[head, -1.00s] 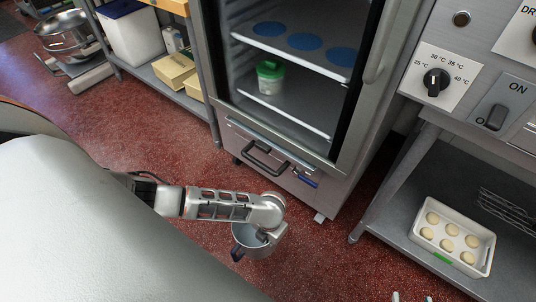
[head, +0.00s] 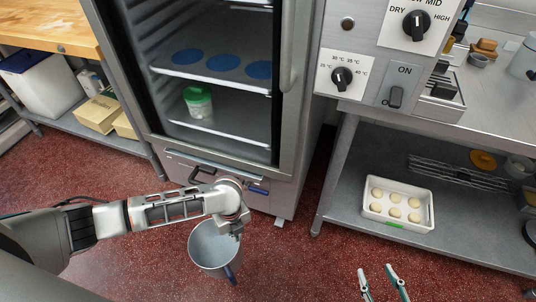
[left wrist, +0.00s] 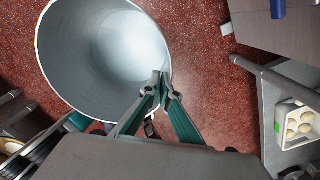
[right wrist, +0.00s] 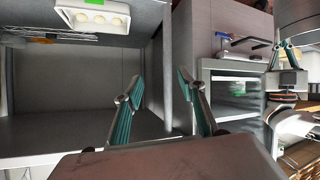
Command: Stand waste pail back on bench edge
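The waste pail (head: 208,262) is a grey metal bucket, open at the top, with a dark blue grip at its side. My left gripper (head: 238,234) is at its right rim, over the red floor. In the left wrist view, the fingers (left wrist: 163,88) are closed on the rim of the pail (left wrist: 85,55), whose pale inside faces the camera. Whether its base touches the floor is hidden. My right gripper (head: 382,280) is apart from it, open and empty; its spread fingers show in the right wrist view (right wrist: 160,92). The steel bench (head: 505,108) stands at the right.
A glass-door cabinet (head: 290,130) stands ahead with a green-lidded tub (head: 198,102) inside. A tray of dough balls (head: 428,212) sits on the shelf (head: 345,190) under the bench. A wooden-topped bench (head: 45,30) is at upper left. Red floor (head: 290,265) is clear between my grippers.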

